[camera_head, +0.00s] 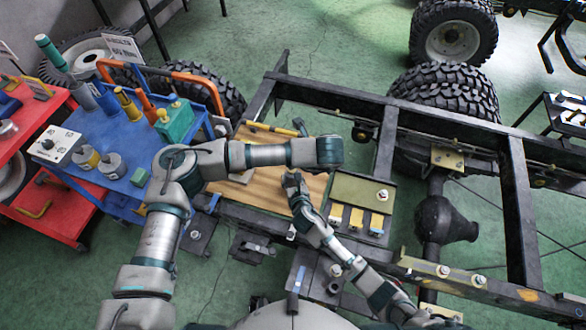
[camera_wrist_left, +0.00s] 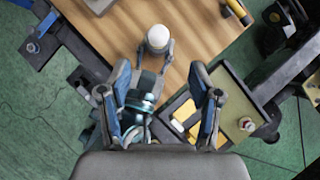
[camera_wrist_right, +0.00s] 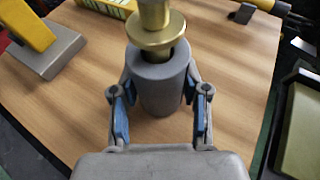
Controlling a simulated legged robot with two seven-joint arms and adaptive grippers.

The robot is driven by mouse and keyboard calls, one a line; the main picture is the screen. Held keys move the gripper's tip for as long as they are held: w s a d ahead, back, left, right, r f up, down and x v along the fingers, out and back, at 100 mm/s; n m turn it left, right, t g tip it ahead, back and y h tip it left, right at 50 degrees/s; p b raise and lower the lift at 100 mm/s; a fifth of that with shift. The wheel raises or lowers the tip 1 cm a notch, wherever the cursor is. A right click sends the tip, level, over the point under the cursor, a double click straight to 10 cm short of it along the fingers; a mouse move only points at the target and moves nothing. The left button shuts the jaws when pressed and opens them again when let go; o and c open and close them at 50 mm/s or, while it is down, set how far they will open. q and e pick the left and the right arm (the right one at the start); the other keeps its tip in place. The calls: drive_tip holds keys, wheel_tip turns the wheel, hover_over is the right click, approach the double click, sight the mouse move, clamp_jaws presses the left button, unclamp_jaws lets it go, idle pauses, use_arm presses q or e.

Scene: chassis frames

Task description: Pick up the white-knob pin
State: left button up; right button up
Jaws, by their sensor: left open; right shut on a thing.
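A round white knob (camera_wrist_left: 158,39) shows in the left wrist view, between the fingers of my right gripper. In the right wrist view a grey cylinder (camera_wrist_right: 160,85) stands upright with a brass collar (camera_wrist_right: 157,36) and shaft on top; the knob is out of frame there. I cannot tell whether cylinder and pin are one piece. My right gripper (camera_wrist_right: 160,92) is shut on the grey cylinder over the wooden board. It also shows in the head view (camera_head: 292,180). My left gripper (camera_wrist_left: 160,68) is open and empty above it. In the head view the left arm hides its fingers.
The wooden board (camera_head: 255,195) lies on the dark chassis frame (camera_head: 390,130). A green tray (camera_head: 352,190) with yellow-and-white pieces sits right of it. A yellow-handled tool (camera_head: 272,129) lies at the board's far edge. A blue cart (camera_head: 115,150) stands at left.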

use_arm(q)
hover_over(292, 172)
drive_tip(key=d, duration=0.1)
wheel_tip(292, 172, down, 5)
drive_tip(key=x, duration=0.5)
drive_tip(key=shift+s+d+f, duration=0.15)
drive_tip(key=shift+s+f, duration=0.05)
drive_tip(key=shift+s, duration=0.05)
clamp_jaws()
